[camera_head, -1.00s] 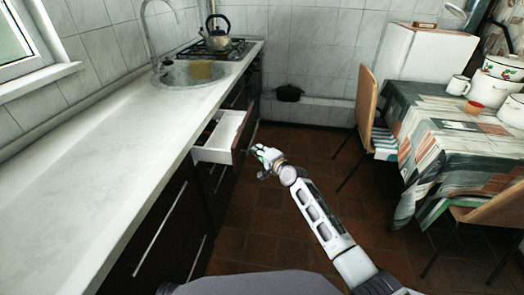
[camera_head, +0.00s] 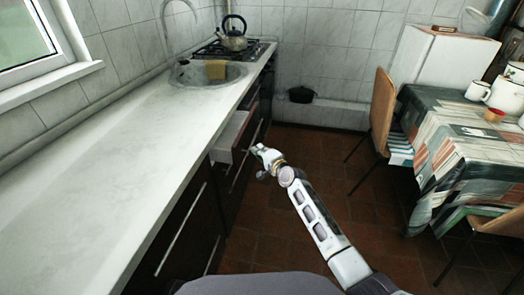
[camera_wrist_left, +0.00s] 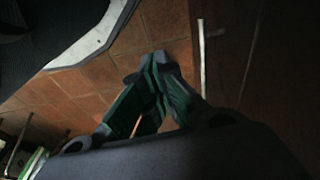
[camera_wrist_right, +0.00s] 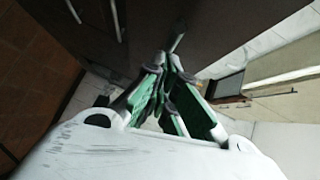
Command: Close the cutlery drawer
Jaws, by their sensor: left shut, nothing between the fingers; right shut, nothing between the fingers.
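The cutlery drawer (camera_head: 230,133) is partly open beneath the white countertop (camera_head: 130,130), with its pale inside showing and its dark front facing the aisle. My right gripper (camera_head: 258,151) is shut and empty, just right of the drawer front; I cannot tell whether it touches it. In the right wrist view the shut fingertips (camera_wrist_right: 168,60) are close to a dark front panel with a metal handle. My left gripper shows only in the left wrist view (camera_wrist_left: 160,60), shut and empty, low over the tiled floor near a dark cabinet front. The drawer's contents are hidden.
A sink (camera_head: 208,74) and a stove with a kettle (camera_head: 233,36) are along the counter. A chair (camera_head: 383,105) and a cloth-covered table (camera_head: 465,140) stand at right. A dark pot (camera_head: 301,94) is at the back wall. The brown floor between is clear.

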